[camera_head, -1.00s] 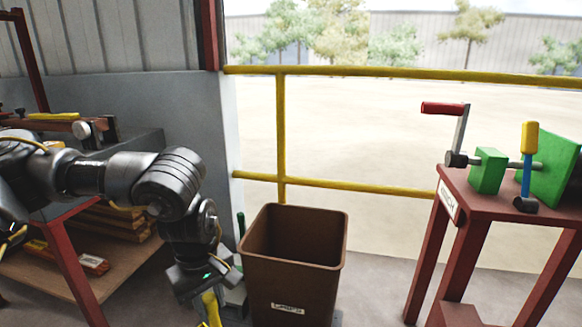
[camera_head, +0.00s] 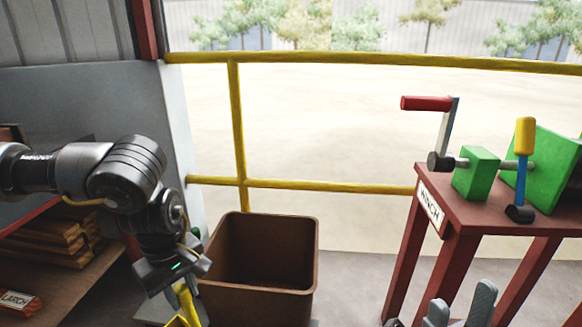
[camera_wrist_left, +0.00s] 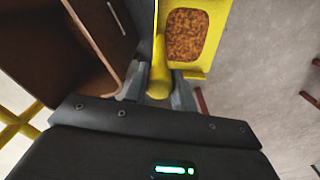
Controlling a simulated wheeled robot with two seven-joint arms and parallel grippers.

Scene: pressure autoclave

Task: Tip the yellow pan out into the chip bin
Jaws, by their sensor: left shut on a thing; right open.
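The brown chip bin (camera_head: 258,293) stands open-topped on the floor at lower centre in the head view. It fills the upper left of the left wrist view (camera_wrist_left: 92,62). My left gripper (camera_head: 181,290) is beside the bin's left side, shut on the handle of the yellow pan (camera_head: 190,312). In the left wrist view the pan (camera_wrist_left: 215,30) looks level, with a patch of brown-orange chips (camera_wrist_left: 187,37) in it, outside the bin. Most of the pan is cut off in the head view. My right gripper (camera_head: 462,308) is open and empty at the bottom right.
A red winch table (camera_head: 500,208) with a crank and green blocks stands at the right. A yellow railing (camera_head: 330,185) runs behind the bin. A shelf with timber (camera_head: 50,245) is at the left. Floor is clear between bin and table.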

